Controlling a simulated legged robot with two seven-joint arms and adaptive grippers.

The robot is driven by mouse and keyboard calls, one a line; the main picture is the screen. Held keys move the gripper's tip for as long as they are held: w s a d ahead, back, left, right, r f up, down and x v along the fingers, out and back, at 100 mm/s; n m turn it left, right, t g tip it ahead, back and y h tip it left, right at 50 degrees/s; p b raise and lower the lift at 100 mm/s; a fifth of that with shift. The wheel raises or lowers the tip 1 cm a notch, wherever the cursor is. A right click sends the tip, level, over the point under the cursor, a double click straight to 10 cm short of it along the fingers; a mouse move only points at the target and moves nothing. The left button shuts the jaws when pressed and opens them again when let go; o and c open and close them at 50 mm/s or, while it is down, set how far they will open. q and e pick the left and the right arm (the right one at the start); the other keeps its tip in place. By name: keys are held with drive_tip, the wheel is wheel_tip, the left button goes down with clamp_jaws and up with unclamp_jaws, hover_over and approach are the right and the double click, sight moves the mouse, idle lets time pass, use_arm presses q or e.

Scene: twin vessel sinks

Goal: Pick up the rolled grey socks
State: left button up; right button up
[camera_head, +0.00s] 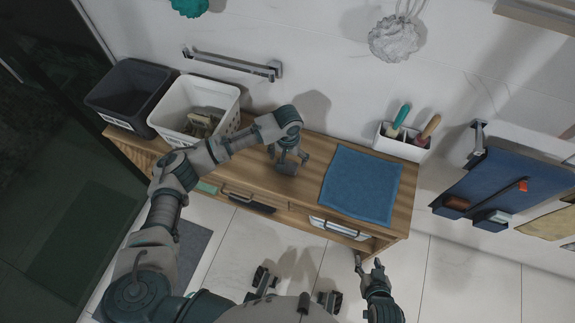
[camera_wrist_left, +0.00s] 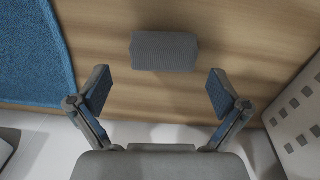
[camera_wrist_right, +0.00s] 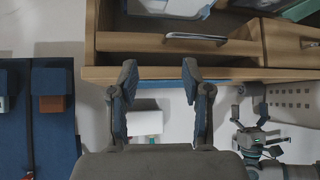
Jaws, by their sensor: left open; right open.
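The rolled grey socks (camera_wrist_left: 165,52) lie on the wooden bench top in the left wrist view, as a small ribbed grey roll. My left gripper (camera_wrist_left: 158,95) is open above the bench, its fingers spread on either side of the roll's line. The roll sits beyond the fingertips and looks untouched. In the head view my left gripper (camera_head: 288,158) points down over the middle of the bench, and I cannot clearly separate the socks from it there. My right gripper (camera_head: 370,264) is open and empty in front of the bench's right end; it also shows in the right wrist view (camera_wrist_right: 160,82).
A blue towel (camera_head: 361,184) lies right of the left gripper on the bench (camera_head: 318,150). A white basket (camera_head: 225,97) and a dark bin (camera_head: 125,92) stand at the left. A white holder (camera_head: 402,147) with handled tools stands behind the towel. Drawers are below.

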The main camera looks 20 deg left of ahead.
sight(287, 165)
use_arm(q)
drive_tip(key=f+b, duration=0.1)
drive_tip(key=f, duration=0.3)
drive_tip(key=shift+a+f+b, duration=0.2)
drive_tip(key=shift+f+b, duration=0.05)
drive_tip(key=shift+b, duration=0.15)
drive_tip(key=shift+f, duration=0.25)
drive_tip(key=shift+r, duration=0.1)
use_arm(e)
drive_tip(key=w+a+r+t+y, duration=0.1)
drive_tip(key=w+a+r+t, duration=0.1)
drive_tip(key=w+r+t, duration=0.2)
drive_tip(key=shift+w, duration=0.4)
use_arm(q)
drive_tip(key=c, duration=0.9)
use_arm(e)
drive_tip(key=shift+f, duration=0.1)
